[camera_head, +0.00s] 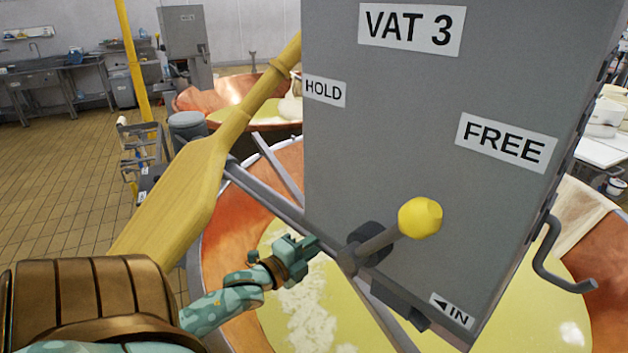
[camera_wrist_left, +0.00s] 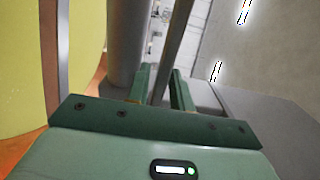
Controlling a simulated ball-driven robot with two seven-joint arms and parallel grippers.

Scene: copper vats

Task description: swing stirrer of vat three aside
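A grey box (camera_head: 400,120) labelled VAT 3 fills the right of the head view. Its lever (camera_head: 378,243) has a yellow knob (camera_head: 420,217) and points up and right, toward the FREE label. My left gripper (camera_head: 308,246) is just below this bar, left of the lever's pivot. In the left wrist view its fingers (camera_wrist_left: 160,88) stand apart with a thin grey bar (camera_wrist_left: 173,50) in line with the gap; contact cannot be told. My right gripper is not in view.
A large yellow paddle (camera_head: 185,190) slants at the left, above my arm. A hook (camera_head: 560,265) sticks out of the box's right side. Yellow liquid with pale curds (camera_head: 310,310) lies in the vat. A yellow post (camera_head: 133,60) and open tiled floor (camera_head: 55,190) are farther left.

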